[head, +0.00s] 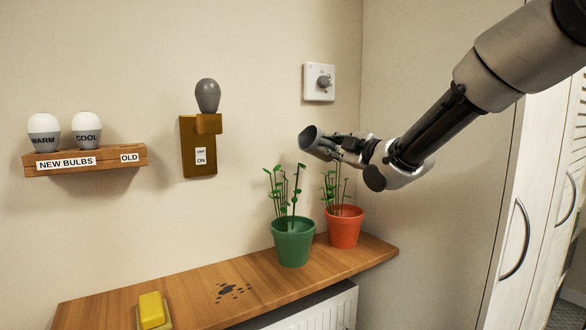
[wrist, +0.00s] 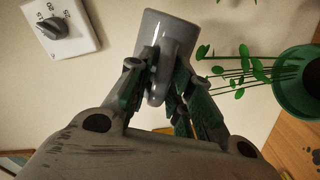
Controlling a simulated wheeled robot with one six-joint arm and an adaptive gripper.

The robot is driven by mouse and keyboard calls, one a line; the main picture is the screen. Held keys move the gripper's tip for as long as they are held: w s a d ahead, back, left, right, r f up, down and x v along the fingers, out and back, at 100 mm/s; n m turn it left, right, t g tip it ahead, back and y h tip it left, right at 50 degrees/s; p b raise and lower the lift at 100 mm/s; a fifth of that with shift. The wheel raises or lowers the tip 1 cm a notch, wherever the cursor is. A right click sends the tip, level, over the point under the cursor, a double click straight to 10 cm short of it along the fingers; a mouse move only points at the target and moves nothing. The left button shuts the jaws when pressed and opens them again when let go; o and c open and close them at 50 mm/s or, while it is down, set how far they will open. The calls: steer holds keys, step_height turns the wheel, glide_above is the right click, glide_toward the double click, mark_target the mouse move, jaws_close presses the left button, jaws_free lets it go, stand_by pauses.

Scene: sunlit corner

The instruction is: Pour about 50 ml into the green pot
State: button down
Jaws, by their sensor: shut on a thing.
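The green pot (head: 293,243) stands upright on the wooden shelf and holds a leafy plant; it also shows at the right of the wrist view (wrist: 290,102). My gripper (head: 347,149) is shut on a grey cup (head: 315,145), above and slightly right of the green pot. The cup is tipped well over, with its open mouth towards the left. In the wrist view the cup (wrist: 172,40) sits between the fingers (wrist: 163,75). No stream shows, and the liquid inside cannot be seen.
An orange-red pot (head: 344,228) with a plant stands just right of the green pot. Dark wet-looking spots (head: 232,291) and a yellow sponge (head: 152,310) are on the shelf (head: 190,292). A wall dial (head: 319,82), lamp switch (head: 199,146) and bulb rack (head: 85,160) are behind.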

steer(key=shift+s+a+f+n, duration=0.15)
steer(key=shift+f+n, duration=0.2)
steer(key=shift+n, duration=0.65)
stand_by(1.0)
steer(key=shift+a+r, duration=0.1)
steer(key=shift+a, duration=0.05)
steer(key=shift+d+r+m, duration=0.2)
steer(key=shift+d+m, duration=0.1)
steer(key=shift+m, duration=0.3)
steer(key=shift+w+r+m, duration=0.2)
steer(key=shift+r+m, duration=0.2)
steer(key=shift+m, duration=0.7)
steer(key=shift+f+m, duration=0.5)
steer(key=shift+m, duration=0.4)
steer(key=shift+w+d+r+m, duration=0.1)
steer(key=shift+d+r+m, duration=0.15)
steer(key=shift+m, duration=0.35)
steer(key=shift+r, duration=0.1)
